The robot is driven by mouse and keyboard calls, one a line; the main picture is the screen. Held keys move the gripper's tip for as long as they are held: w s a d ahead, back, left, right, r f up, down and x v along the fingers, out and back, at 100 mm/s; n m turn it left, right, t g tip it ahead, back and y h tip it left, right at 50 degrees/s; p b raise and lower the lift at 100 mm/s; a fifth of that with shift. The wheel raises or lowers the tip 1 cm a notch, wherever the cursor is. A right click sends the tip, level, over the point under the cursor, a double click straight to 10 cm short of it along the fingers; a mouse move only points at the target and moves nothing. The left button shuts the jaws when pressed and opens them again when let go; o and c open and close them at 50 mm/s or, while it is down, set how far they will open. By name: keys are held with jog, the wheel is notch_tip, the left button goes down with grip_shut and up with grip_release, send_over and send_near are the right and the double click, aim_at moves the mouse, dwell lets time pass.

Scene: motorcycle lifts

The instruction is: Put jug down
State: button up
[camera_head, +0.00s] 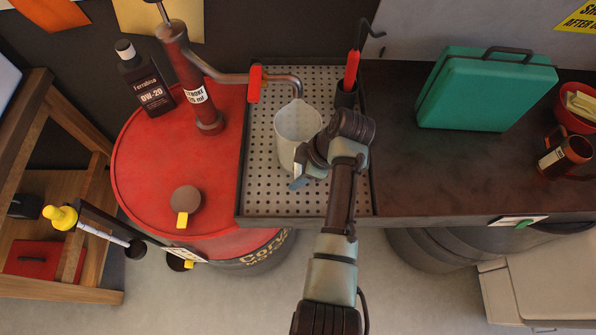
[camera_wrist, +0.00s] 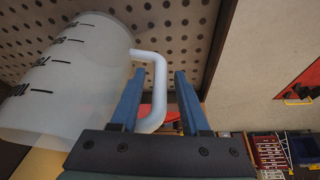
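The translucent white jug (camera_head: 297,133) is upright over the perforated metal tray (camera_head: 265,193), below the end of a curved spout. The wrist view shows it at the left (camera_wrist: 70,75), with dark measuring marks and a white handle (camera_wrist: 158,85); its base is towards the perforated surface. My gripper (camera_wrist: 160,75) is open, its two blue fingers on either side of the handle with visible gaps. In the head view my gripper (camera_head: 302,182) is at the jug's lower right side, and my wrist partly hides the jug.
A red drum (camera_head: 150,190) with a hand pump (camera_head: 190,85) and an oil bottle (camera_head: 143,78) stands left. A dark holder (camera_head: 346,96) with a red-handled tool is at the tray's back right. A green case (camera_head: 485,92) and red containers (camera_head: 565,155) are on the right bench.

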jog(key=w+v, duration=0.1)
jog(key=v, duration=1.1)
jog(key=shift+s+r+b, duration=0.2)
jog(key=shift+s+b, duration=0.1)
jog(key=shift+s, duration=0.15)
jog(key=w+r+m+t+h, duration=0.2)
jog(key=w+r+m+t, duration=0.2)
jog(key=w+r+t, duration=0.5)
jog(key=w+a+r+m+t+h, duration=0.1)
jog(key=w+r+m+t, duration=0.1)
jog(key=r, duration=0.8)
jog(key=w+a+r+m+t, duration=0.1)
jog(key=r+m+t, duration=0.15)
jog(key=r, duration=0.75)
jog(key=s+r+m+t, duration=0.2)
jog(key=s+r+t, duration=0.2)
jog(key=r, duration=0.5)
jog(key=s+a+r+m+t+h, duration=0.1)
jog(key=s+r+m+t, duration=0.2)
jog(key=s+r, duration=0.5)
jog(key=s+a+r+m+t, duration=0.1)
jog(key=s+r+m+t, duration=0.1)
jog(key=s+r+t, duration=0.4)
notch_tip(320, 180, up, 5)
jog(key=shift+s+h, duration=0.2)
jog(key=shift+h, duration=0.2)
